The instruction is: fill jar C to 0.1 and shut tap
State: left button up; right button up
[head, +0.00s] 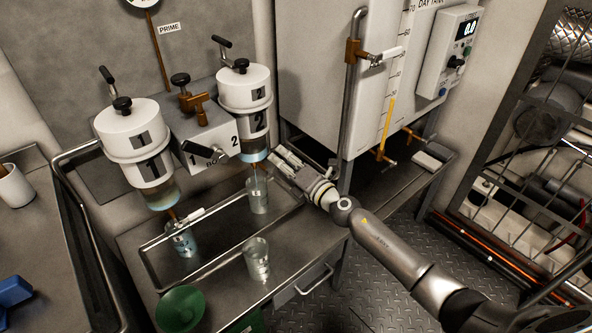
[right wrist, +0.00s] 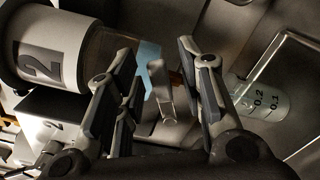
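Three clear jars show in the head view: one under housing 1 (head: 183,243), one under housing 2 (head: 257,195), and one at the front (head: 257,262). I cannot read which is C. The jar under housing 2 also shows in the right wrist view (right wrist: 263,101), with marks 0.2 and 0.1; its level is unclear. My right gripper (head: 277,163) is beside the tap below housing 2. In the right wrist view its fingers (right wrist: 160,85) are apart, with the pale tap lever (right wrist: 161,92) between them and no clear grip. My left gripper is out of view.
Housing 1 (head: 142,151) and housing 2 (head: 246,108) hang above the steel tray (head: 215,254). A day tank (head: 325,60) stands behind my right arm. A green funnel (head: 180,308) is at the front left. A white cup (head: 14,186) stands on the left bench.

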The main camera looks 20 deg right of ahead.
jog(key=v, duration=1.1)
jog(key=shift+s, duration=0.25)
dwell(1.1)
jog(key=b+x, duration=0.2)
jog(key=x, duration=0.3)
jog(key=b+x, duration=0.2)
jog(key=x, duration=0.3)
jog(key=shift+w+d+r, duration=0.1)
jog(key=shift+w+d, duration=0.05)
jog(key=shift+w, duration=0.25)
jog(key=shift+w+a, duration=0.25)
jog(key=shift+w, duration=0.4)
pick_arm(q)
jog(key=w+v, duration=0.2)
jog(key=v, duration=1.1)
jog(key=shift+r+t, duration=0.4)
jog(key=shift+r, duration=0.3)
pick_arm(e)
jog(key=shift+c, duration=0.2)
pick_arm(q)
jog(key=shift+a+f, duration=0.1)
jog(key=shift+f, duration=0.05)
pick_arm(e)
grip_shut()
